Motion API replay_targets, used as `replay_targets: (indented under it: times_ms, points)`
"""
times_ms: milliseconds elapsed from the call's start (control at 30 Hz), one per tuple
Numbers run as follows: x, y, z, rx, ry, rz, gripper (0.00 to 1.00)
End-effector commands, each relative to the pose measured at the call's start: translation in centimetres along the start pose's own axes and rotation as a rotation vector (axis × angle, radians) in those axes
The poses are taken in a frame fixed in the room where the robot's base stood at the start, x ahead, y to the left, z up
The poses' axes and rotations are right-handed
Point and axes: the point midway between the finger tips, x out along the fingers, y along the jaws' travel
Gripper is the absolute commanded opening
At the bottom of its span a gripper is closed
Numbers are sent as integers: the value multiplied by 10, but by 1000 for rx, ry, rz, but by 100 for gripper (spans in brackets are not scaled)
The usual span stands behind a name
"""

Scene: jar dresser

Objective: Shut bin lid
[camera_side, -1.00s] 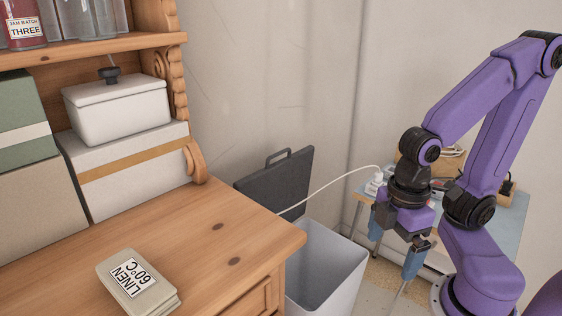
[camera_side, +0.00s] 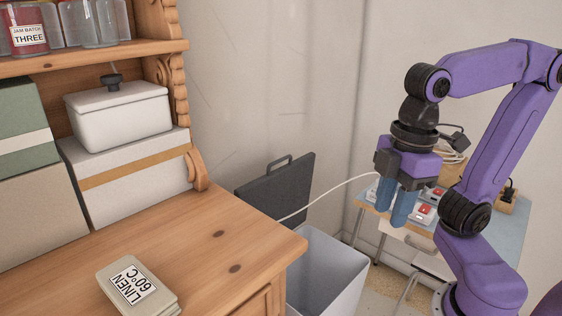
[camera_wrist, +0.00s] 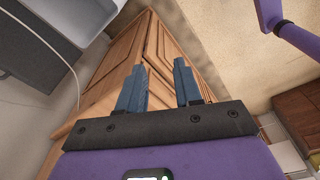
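The bin (camera_side: 345,283) is a pale grey, square-topped tub beside the dresser. Its dark grey lid (camera_side: 285,190), with a loop handle on its upper edge, stands raised and tilted back near the wall, so the bin is open. Part of the bin's lower body is hidden by the dresser. My gripper (camera_side: 391,215) is to the right of the bin and above its rim, apart from bin and lid, blue fingers pointing down. In the wrist view my gripper (camera_wrist: 160,66) has a clear gap between its fingers and holds nothing. Grey surfaces at that view's upper left look like bin parts.
A thin white cable (camera_side: 335,188) runs past the lid to a small table (camera_side: 518,225) behind my arm, which carries red-buttoned boxes (camera_side: 424,210). Open air lies above the bin.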

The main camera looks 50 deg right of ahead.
Motion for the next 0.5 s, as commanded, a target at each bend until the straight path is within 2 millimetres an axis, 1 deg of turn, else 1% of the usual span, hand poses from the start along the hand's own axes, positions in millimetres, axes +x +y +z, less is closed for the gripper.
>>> replay_targets:
  times_ms: [167,333,467,500]
  points:
    - [9,22,-21,4,74,40,34]
    - [18,52,-41,-3,155,98,34]
    - [26,87,-58,-14,232,174,34]
    - [28,101,-63,-20,259,206,34]
